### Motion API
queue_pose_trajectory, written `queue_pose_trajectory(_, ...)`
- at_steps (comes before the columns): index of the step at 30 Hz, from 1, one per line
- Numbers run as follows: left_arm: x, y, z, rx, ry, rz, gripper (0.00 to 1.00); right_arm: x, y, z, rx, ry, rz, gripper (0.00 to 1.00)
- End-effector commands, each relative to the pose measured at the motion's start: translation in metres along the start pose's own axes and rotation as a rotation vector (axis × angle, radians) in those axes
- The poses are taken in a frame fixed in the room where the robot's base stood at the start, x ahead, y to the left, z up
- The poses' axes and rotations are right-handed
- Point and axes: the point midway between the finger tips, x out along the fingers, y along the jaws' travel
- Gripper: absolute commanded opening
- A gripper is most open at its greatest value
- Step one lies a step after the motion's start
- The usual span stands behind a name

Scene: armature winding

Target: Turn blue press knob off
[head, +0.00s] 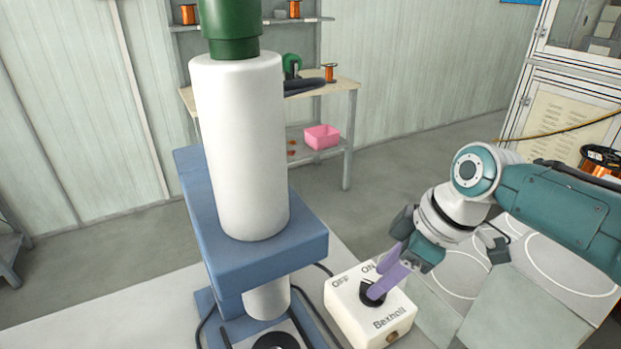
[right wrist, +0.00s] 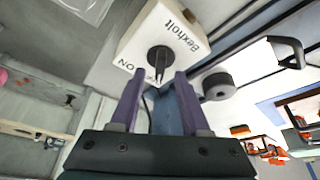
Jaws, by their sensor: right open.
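The blue press (head: 255,255) stands left of centre in the head view, with a white cylinder (head: 240,150) and a green top. In the right wrist view the knob (right wrist: 160,58) lies between and just ahead of the two fingertips (right wrist: 157,76). I cannot tell whether they touch it. The knob's exact setting is unclear. My left gripper is not in view.
Black cables (head: 318,318) run between the press and the box. A wooden workbench (head: 345,84) with spools and a pink bin (head: 322,137) stands at the back. A light cabinet (head: 550,110) is at the right. Open floor lies behind the press.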

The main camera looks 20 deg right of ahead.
Motion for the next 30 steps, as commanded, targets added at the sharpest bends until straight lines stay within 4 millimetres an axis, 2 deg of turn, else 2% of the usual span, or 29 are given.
queue_pose_trajectory(1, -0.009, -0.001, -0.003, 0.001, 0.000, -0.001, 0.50, -0.014, 0.000, -0.001, -0.003, 0.000, 0.003, 0.46)
queue_pose_trajectory(6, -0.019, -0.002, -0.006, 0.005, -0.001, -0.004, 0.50, -0.047, 0.001, -0.001, -0.003, -0.001, 0.003, 0.46)
queue_pose_trajectory(12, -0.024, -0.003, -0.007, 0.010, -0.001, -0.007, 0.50, -0.074, 0.001, 0.000, -0.002, 0.000, 0.002, 0.46)
queue_pose_trajectory(17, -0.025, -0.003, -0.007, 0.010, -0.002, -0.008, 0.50, -0.080, 0.000, 0.000, -0.002, -0.001, 0.000, 0.46)
queue_pose_trajectory(30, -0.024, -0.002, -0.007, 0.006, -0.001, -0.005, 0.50, -0.080, -0.001, 0.000, -0.001, -0.001, 0.000, 0.46)
